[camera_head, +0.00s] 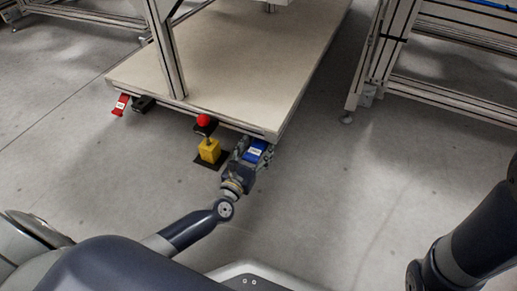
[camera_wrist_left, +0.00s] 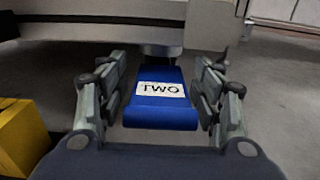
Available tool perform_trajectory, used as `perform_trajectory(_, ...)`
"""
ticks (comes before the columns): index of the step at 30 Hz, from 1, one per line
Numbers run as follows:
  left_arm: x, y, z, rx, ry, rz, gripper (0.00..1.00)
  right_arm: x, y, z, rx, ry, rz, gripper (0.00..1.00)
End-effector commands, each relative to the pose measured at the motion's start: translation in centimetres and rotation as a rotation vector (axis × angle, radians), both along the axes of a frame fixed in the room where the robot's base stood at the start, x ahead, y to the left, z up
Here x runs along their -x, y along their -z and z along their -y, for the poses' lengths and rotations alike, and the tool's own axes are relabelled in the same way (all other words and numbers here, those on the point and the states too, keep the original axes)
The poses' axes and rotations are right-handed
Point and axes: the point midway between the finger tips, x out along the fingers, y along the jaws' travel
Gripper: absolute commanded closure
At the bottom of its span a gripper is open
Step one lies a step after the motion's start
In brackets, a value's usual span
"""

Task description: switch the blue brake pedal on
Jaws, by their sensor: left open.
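The blue brake pedal (camera_head: 256,151) sticks out under the front right corner of the low platform in the head view. In the left wrist view the blue pedal (camera_wrist_left: 160,105) carries a white label reading "TWO". My left gripper (camera_head: 247,151) is at the pedal; in the left wrist view its open fingers (camera_wrist_left: 163,97) stand on either side of it, with a small gap at each side. The head view does not show clearly whether anything touches. My right gripper is out of view; only part of the right arm shows.
The pale platform (camera_head: 230,60) lies above the pedal. A red pedal (camera_head: 120,104) is further left. Floor at right is clear.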

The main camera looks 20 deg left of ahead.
Motion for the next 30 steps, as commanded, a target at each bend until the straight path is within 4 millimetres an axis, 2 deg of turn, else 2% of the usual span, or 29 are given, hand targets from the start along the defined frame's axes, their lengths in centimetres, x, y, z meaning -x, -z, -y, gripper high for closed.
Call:
perform_trajectory(4, -1.24, 0.08, 0.08, 0.0, 0.001, 0.0, 0.4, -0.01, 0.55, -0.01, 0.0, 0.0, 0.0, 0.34)
perform_trajectory(13, -1.48, 0.0, 0.08, 0.0, 0.001, -0.001, 0.4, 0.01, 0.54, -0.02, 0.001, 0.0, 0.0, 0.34)
perform_trajectory(14, -1.48, -0.01, 0.08, 0.0, 0.0, -0.001, 0.42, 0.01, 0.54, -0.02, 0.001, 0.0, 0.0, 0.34)
perform_trajectory(21, -1.46, 0.0, 0.07, 0.0, 0.001, -0.001, 0.97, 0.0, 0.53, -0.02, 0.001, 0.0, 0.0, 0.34)
perform_trajectory(22, -1.46, 0.01, 0.07, -0.001, 0.001, -0.001, 1.0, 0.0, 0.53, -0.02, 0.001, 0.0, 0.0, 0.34)
perform_trajectory(30, -1.45, 0.02, 0.07, -0.001, 0.001, -0.001, 1.0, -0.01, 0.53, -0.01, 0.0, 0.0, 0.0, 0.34)
